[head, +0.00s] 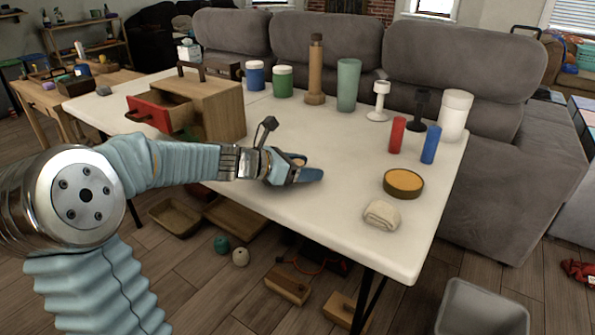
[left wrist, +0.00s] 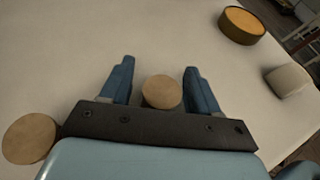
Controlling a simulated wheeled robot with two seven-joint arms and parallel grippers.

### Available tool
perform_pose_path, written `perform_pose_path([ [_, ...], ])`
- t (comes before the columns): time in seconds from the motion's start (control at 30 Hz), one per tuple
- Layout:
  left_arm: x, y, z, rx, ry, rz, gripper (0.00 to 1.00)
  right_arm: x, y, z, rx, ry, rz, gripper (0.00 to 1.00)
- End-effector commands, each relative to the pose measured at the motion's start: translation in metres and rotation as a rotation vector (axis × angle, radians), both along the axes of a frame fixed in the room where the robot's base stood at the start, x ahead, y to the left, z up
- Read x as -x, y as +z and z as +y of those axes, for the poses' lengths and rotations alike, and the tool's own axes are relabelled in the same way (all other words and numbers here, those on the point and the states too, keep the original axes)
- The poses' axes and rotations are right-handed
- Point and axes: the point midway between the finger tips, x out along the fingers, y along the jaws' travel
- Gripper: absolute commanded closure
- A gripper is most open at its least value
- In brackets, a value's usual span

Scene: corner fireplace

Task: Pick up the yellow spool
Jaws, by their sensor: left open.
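My left gripper (head: 305,172) is open, low over the white table's middle, its blue fingers pointing right. In the left wrist view, a round tan wooden top (left wrist: 162,92) lies between the open fingers, close to the palm, with gaps on both sides. It looks like the end of a spool. A bit of tan (head: 297,157) shows at the gripper in the head view. A second round tan top (left wrist: 28,138) is outside the fingers, at the lower left of the wrist view. The sides of both are hidden, so I cannot tell which is yellow. My right gripper is not in view.
On the table (head: 330,215), a round orange-topped tin (head: 403,184) and a folded cloth (head: 382,215) lie to the right. Red (head: 397,135) and blue (head: 431,144) cylinders stand behind them. A wooden drawer box (head: 212,108) is at the left. Several tall containers line the back.

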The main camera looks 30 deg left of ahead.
Motion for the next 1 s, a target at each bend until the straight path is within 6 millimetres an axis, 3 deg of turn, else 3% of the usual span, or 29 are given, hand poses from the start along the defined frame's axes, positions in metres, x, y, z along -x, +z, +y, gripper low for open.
perform_pose_path([
  [0.23, -0.001, -0.001, 0.0, 0.0, 0.001, 0.0, 0.42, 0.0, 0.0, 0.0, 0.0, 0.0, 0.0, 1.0],
  [0.57, -0.001, 0.0, 0.0, 0.0, 0.001, 0.0, 0.92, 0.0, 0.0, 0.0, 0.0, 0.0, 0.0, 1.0],
  [0.83, -0.001, 0.001, 0.0, -0.001, 0.001, -0.001, 0.93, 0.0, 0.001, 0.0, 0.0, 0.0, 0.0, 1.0],
  [1.0, -0.001, 0.016, -0.001, -0.003, -0.001, -0.004, 0.93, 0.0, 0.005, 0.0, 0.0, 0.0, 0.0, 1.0],
])
